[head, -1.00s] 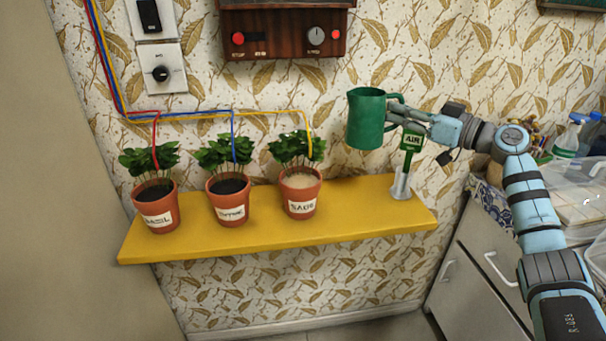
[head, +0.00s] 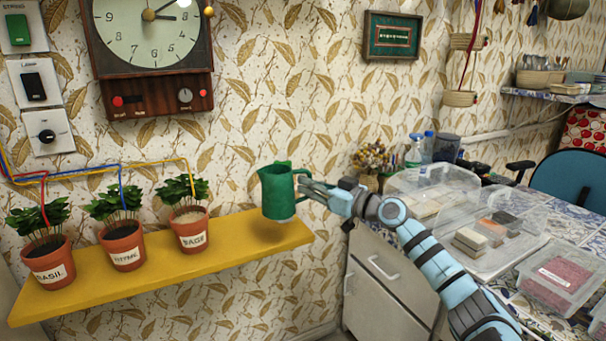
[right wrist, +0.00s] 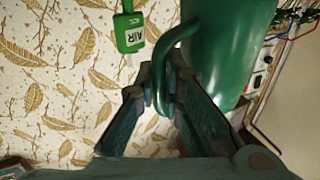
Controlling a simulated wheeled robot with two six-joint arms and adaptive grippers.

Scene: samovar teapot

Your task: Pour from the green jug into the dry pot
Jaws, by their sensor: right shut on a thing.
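The green jug (head: 276,192) is upright at the right end of the yellow shelf. My right gripper (head: 303,186) is shut on its handle. In the right wrist view the jug (right wrist: 226,50) is at the right, and the handle passes between the jaws (right wrist: 165,100). Whether the jug's base touches the shelf I cannot tell; its contents are hidden. The pot labelled sage (head: 193,231) has pale, dry-looking soil and stands left of the jug, apart from it. My left gripper is not in view.
The basil pot (head: 49,262) and thyme pot (head: 123,246), with dark soil, stand left on the yellow shelf (head: 165,268). A green AIR tag (right wrist: 130,32) shows in the wrist view. Wires run above the plants. A clock (head: 150,35) hangs above. Clear boxes (head: 562,280) cover the right counter.

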